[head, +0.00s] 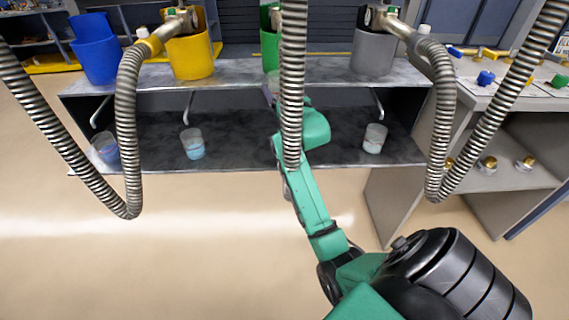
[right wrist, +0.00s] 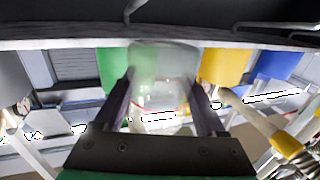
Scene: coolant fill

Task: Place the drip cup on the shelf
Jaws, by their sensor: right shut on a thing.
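My right gripper (right wrist: 160,88) is shut on a clear drip cup (right wrist: 163,62), which sits between both fingers in the right wrist view. That view looks upside down, with the shelf edge along its top. In the head view my right arm reaches up to the dark lower shelf (head: 240,130), in front of the green holder (head: 270,50). A hanging hose hides most of the hand there, and only a sliver of the cup shows. I cannot tell whether the cup touches the shelf. My left gripper is not in view.
Similar cups stand on the lower shelf at left (head: 105,148), centre-left (head: 193,144) and right (head: 375,138). Ribbed hoses (head: 292,90) hang in front. Blue (head: 96,52), yellow (head: 190,55) and grey (head: 372,52) holders stand above. A grey bench (head: 500,170) is at right.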

